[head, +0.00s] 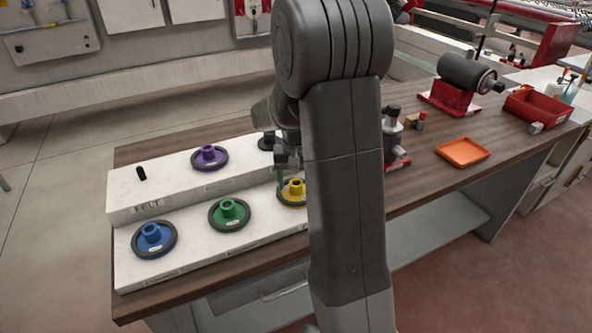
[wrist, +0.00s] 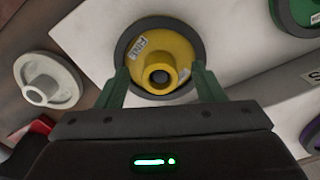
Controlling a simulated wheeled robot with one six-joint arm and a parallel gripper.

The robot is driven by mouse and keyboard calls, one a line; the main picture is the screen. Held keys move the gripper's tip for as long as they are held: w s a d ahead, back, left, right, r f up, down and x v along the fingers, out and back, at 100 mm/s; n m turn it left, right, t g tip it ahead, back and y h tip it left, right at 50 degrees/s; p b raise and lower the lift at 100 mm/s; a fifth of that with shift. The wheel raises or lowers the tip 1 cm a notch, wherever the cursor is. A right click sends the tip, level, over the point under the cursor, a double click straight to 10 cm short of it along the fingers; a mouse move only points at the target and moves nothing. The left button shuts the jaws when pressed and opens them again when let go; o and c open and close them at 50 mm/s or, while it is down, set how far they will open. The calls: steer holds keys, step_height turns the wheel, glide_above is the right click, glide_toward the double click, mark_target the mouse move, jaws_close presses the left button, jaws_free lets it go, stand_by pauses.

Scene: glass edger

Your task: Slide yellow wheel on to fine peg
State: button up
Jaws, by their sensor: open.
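The yellow wheel (head: 293,191) has a dark rim and a raised hub. It lies flat on the lower step of the white rack, partly hidden by my arm in the head view. In the wrist view the yellow wheel (wrist: 178,52) carries a label reading FINE. My gripper (wrist: 162,85) is open, its two green fingers on either side of the wheel's near part, overlapping its rim in the picture; contact cannot be told. In the head view my gripper (head: 283,170) is just above and behind the wheel. I cannot make out the fine peg; my arm hides part of the rack.
The white rack (head: 120,208) has a raised back step with a bare black peg (head: 141,173) above a FELT label and a purple wheel (head: 209,156). Blue (head: 153,238) and green (head: 229,213) wheels lie in front. A pale wheel (wrist: 48,80) and an orange tray (head: 463,152) are nearby.

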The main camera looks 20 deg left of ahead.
step_height(320, 180, up, 14)
steer(key=shift+f+b, duration=0.2)
steer(key=shift+b, duration=0.1)
steer(key=shift+f, duration=0.15)
stand_by(0.4)
step_height(320, 180, down, 13)
steer(key=shift+f+p, duration=0.2)
steer(key=shift+p, duration=0.25)
steer(key=shift+r, duration=0.15)
steer(key=shift+r, duration=0.1)
